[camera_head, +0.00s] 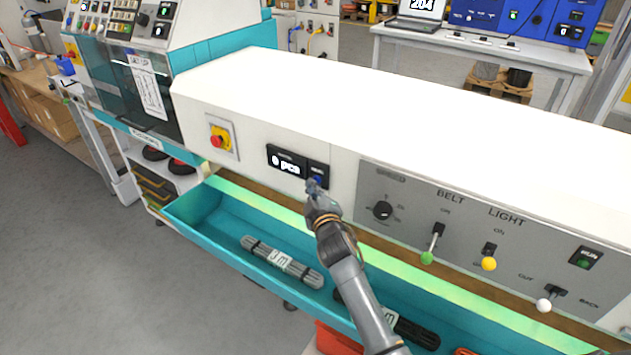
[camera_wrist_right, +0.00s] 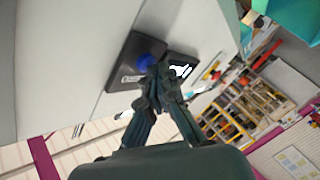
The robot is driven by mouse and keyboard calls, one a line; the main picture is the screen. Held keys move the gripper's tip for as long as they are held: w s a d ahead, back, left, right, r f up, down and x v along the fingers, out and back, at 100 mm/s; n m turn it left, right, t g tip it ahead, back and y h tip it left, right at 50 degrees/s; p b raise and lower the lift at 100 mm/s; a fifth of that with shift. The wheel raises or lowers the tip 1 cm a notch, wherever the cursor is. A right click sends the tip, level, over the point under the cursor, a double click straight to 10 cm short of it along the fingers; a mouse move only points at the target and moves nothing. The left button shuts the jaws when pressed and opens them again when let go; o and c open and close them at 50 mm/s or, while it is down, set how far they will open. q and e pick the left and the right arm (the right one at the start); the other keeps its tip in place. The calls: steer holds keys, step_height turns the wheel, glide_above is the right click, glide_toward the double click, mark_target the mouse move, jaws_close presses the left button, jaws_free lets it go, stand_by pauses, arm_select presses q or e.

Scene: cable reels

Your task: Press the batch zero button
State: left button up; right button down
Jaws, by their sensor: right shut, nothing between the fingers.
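The batch counter display (camera_head: 287,163) on the white machine front reads "0 pcs". Just right of it is a small black button box with a blue button (camera_head: 317,179), partly hidden by my right gripper. In the right wrist view the blue button (camera_wrist_right: 144,62) sits on its dark box, beside the display (camera_wrist_right: 181,70). My right gripper (camera_head: 315,186) is shut and empty, its fingertips at the button. It also shows in the right wrist view (camera_wrist_right: 152,76); whether the tips touch the button I cannot tell. My left gripper is not in view.
A red emergency stop (camera_head: 217,139) on a yellow plate is left of the display. A grey panel (camera_head: 400,189) with a knob and levers is to the right. Below, a teal trough (camera_head: 213,222) holds cable bundles (camera_head: 282,261).

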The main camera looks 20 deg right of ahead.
steer(key=shift+s+a, duration=0.4)
steer(key=shift+a, duration=0.1)
steer(key=shift+a, duration=0.1)
steer(key=shift+s+a, duration=1.55)
steer(key=shift+a, duration=0.3)
